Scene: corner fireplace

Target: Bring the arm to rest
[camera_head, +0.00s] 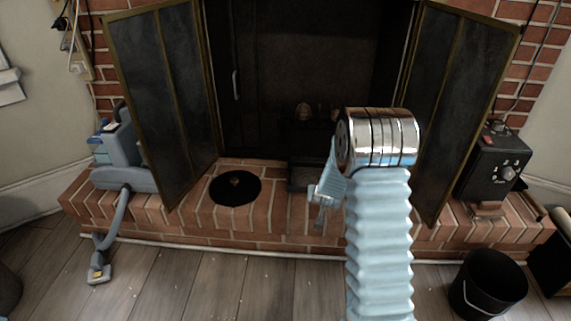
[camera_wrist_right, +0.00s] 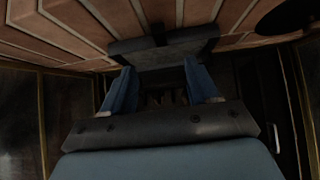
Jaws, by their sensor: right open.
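My right arm (camera_head: 379,240) comes up from the bottom of the head view, light blue and ribbed, with a shiny banded metal wrist in front of the fireplace opening. My right gripper (camera_head: 325,192) hangs at the left of that wrist, over the brick hearth and partly hidden by the arm. In the right wrist view my right gripper (camera_wrist_right: 161,75) has two blue fingers spread apart, with nothing held between them. My left gripper is not in view.
The brick hearth (camera_head: 283,213) bears a flat black disc (camera_head: 235,188), a grey-blue device (camera_head: 122,160) and a black box with a dial (camera_head: 491,165). Folding doors (camera_head: 165,100) and (camera_head: 455,100) stand open. A black bucket (camera_head: 487,286) is on the floor.

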